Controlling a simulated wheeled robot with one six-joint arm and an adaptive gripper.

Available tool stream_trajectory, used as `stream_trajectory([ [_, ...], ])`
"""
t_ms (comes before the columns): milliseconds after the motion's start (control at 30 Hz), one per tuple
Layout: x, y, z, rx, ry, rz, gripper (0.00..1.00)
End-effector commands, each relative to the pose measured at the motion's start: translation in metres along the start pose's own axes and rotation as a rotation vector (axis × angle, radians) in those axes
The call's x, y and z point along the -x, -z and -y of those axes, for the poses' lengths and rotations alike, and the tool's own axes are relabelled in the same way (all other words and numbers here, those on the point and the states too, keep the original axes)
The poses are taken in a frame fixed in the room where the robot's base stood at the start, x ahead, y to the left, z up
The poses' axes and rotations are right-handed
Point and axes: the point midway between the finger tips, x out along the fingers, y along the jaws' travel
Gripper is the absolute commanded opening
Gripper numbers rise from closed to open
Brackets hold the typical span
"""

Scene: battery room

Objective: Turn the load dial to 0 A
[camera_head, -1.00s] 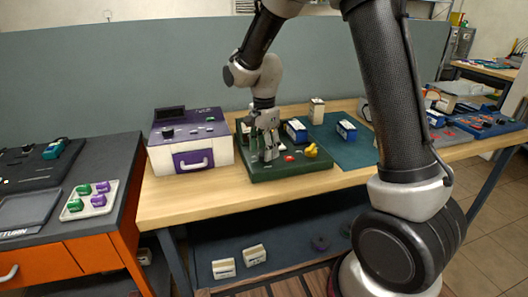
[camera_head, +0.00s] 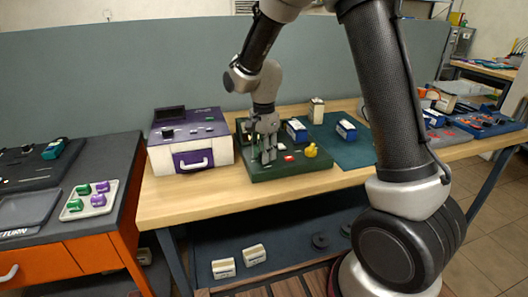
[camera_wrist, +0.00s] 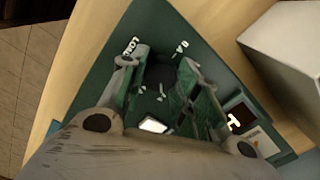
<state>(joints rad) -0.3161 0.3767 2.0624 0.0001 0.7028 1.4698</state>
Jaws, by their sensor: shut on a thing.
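The load dial (camera_wrist: 160,74) is a dark round knob on the green test board, between my fingers in the wrist view. The printed word LOAD shows to its upper left and a 0 A mark to its upper right. Small white marks lie near the knob; I cannot tell which one is its pointer or where it points. My gripper (camera_wrist: 157,84) is shut on the dial, one finger on each side. In the head view my gripper (camera_head: 267,157) points down onto the left part of the green board (camera_head: 292,172) and hides the dial.
On the board are a blue-and-white battery (camera_head: 296,131), a red part (camera_head: 289,158) and a yellow knob (camera_head: 311,150). A white and purple case (camera_head: 190,142) stands close on the left. A teal mat (camera_head: 352,151) with another battery (camera_head: 346,130) lies right.

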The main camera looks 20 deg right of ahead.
Motion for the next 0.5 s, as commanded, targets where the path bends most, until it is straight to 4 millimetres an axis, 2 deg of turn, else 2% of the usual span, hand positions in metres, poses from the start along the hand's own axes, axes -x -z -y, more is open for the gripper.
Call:
stream_trajectory([
  [267,0.0004,0.0001,0.0002,0.143,0.001,0.000,0.08],
  [500,0.0005,0.0001,0.0003,0.358,0.001,0.000,0.08],
])
